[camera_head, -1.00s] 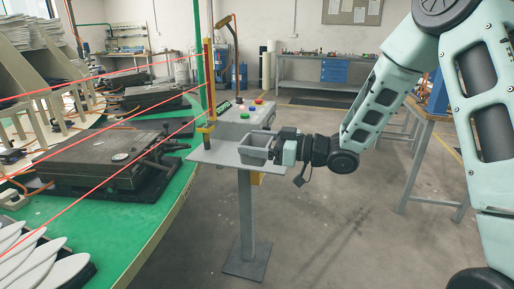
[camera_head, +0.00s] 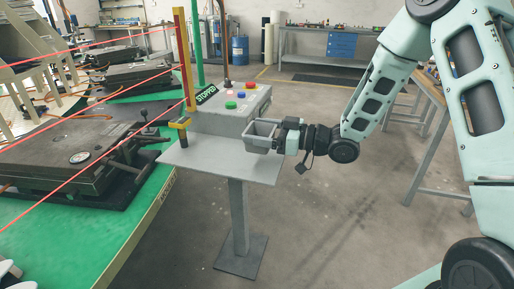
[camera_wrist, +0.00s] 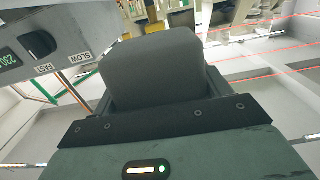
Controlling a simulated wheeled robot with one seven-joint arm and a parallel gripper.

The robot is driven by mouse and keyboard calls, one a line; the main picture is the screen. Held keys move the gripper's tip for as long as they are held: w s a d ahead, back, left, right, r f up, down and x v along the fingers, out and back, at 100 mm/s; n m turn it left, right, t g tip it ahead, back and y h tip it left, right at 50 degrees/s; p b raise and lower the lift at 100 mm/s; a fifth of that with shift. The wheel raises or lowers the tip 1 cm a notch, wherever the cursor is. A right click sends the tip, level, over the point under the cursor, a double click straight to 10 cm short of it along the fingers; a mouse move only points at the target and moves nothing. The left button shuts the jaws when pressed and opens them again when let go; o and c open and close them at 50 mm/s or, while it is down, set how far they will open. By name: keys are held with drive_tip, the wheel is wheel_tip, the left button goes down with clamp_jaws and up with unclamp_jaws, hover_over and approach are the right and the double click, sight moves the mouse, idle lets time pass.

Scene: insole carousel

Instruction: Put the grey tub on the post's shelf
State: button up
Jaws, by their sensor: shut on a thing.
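The grey tub (camera_head: 262,143) is a small open-topped box, held level in the head view. My gripper (camera_head: 278,138) is shut on its right side. The tub appears over the back right part of the post's shelf (camera_head: 215,168), close to the control box. I cannot tell whether its underside touches the shelf. The shelf is a flat grey plate on a grey post (camera_head: 239,215). In the wrist view a dark grey block fills the middle in front of my gripper; the shelf's surface is not clear there.
A control box (camera_head: 232,108) with coloured buttons and a "STOPPED" sign stands at the shelf's back. A yellow and black piece (camera_head: 182,132) stands at its left corner. Red beams cross above the green carousel table (camera_head: 120,215) at left. The shelf's front left is bare.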

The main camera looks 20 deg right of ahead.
sight(260, 149)
drive_tip(key=shift+f, duration=2.45)
drive_tip(key=shift+f, duration=0.15)
drive_tip(key=shift+f, duration=0.15)
drive_tip(key=o, duration=1)
drive_tip(key=shift+s+d+r, duration=0.1)
drive_tip(key=shift+d+r, duration=0.05)
drive_tip(key=shift+r, duration=0.15)
drive_tip(key=b+v, duration=0.1)
drive_tip(key=v, duration=1)
drive_tip(key=shift+s+d+b, duration=0.2)
drive_tip(key=shift+d+b, duration=0.05)
drive_tip(key=shift+b, duration=0.1)
drive_tip(key=shift+w, duration=0.1)
